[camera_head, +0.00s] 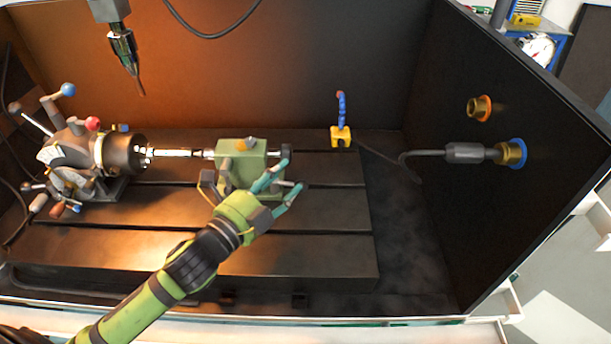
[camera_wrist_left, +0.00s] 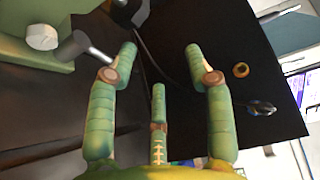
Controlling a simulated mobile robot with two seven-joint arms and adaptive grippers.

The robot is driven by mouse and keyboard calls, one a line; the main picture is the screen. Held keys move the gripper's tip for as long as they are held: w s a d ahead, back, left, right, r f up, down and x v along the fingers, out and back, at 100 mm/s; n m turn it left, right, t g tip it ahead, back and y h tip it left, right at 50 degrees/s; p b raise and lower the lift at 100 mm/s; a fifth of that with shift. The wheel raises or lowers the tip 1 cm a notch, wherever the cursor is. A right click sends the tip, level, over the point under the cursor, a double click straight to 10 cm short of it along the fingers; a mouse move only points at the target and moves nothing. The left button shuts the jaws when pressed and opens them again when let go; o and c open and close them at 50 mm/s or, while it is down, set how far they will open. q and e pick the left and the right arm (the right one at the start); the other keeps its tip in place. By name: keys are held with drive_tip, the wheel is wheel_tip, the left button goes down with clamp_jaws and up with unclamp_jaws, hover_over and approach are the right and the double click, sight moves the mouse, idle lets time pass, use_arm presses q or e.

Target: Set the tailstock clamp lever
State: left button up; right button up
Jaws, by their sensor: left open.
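The green tailstock (camera_head: 240,153) stands on the slotted table, right of the indexing chuck (camera_head: 122,153). A bar spans between them. In the left wrist view the tailstock body (camera_wrist_left: 38,62) fills the upper left corner. A short grey lever (camera_wrist_left: 88,46), apparently the clamp lever, sticks out from it toward my left finger. My left gripper (camera_head: 291,178) is at the tailstock's right front side. Its fingers are spread in the left wrist view (camera_wrist_left: 160,62), with nothing between them. I cannot tell whether the left finger touches the lever. My right gripper is not in view.
A spindle with a tool (camera_head: 123,48) hangs above the chuck. A yellow block with a blue hose (camera_head: 341,135) stands behind right. A grey hose (camera_head: 465,153) comes from the dark right wall. The slotted table (camera_head: 330,225) is clear right of my gripper.

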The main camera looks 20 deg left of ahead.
use_arm(q)
drive_tip(key=f, duration=0.1)
drive_tip(key=s+f, duration=0.1)
drive_tip(key=f, duration=0.1)
wheel_tip(320, 180, down, 4)
drive_tip(key=shift+b, duration=0.4)
drive_tip(key=p+x, duration=0.1)
drive_tip(key=x, duration=0.6)
drive_tip(key=shift+a, duration=0.1)
drive_tip(key=shift+w, duration=0.3)
clamp_jaws()
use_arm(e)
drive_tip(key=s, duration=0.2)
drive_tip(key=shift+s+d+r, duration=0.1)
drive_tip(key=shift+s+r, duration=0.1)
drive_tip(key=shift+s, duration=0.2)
